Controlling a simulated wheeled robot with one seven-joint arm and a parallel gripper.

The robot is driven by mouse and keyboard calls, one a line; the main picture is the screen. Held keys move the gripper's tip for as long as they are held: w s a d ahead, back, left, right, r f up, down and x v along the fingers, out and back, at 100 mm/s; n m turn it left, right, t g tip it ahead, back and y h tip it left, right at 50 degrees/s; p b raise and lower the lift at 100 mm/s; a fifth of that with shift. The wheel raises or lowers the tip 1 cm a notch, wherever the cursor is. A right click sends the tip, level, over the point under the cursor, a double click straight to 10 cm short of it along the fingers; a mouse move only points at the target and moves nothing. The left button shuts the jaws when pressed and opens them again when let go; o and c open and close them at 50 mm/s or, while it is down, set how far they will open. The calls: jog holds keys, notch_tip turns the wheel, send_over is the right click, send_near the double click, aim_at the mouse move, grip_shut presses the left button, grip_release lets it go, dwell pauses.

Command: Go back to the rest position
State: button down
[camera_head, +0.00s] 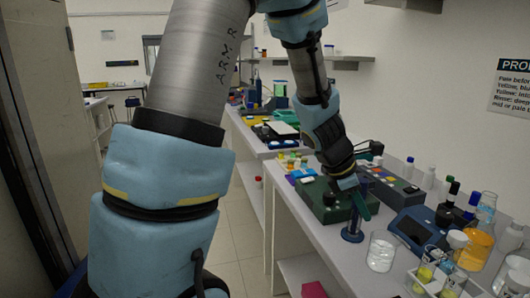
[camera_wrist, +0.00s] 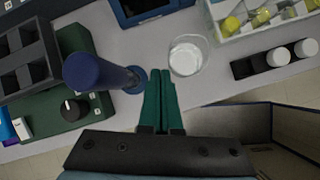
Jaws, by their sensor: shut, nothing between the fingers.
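My gripper (camera_head: 362,208) shows in the head view over the front of the bench, beside a dark blue post on a round base (camera_head: 352,233). In the wrist view my gripper (camera_wrist: 160,75) has two green fingers lying together, with nothing held between them. Its tips point between the blue post (camera_wrist: 92,72) on the left and a glass beaker of clear liquid (camera_wrist: 188,56) on the right. Whether the fingers touch the post's base cannot be told. My arm reaches across the head view from the top and hides part of the bench.
A green box with a black knob (camera_wrist: 70,110) stands close left of the post. The beaker (camera_head: 381,252), a blue instrument (camera_head: 414,230), an orange-filled bottle (camera_head: 480,243) and a vial rack (camera_head: 437,283) crowd the right. The floor (camera_head: 235,235) left of the bench is clear.

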jog(key=s+a+m+t+y, duration=0.1)
jog(key=a+m+y, duration=0.5)
jog(key=a+m, duration=1.1)
jog(key=a, duration=1.3)
jog(key=shift+s+a, duration=0.3)
jog(key=shift+a, duration=0.05)
jog(key=shift+f, duration=0.1)
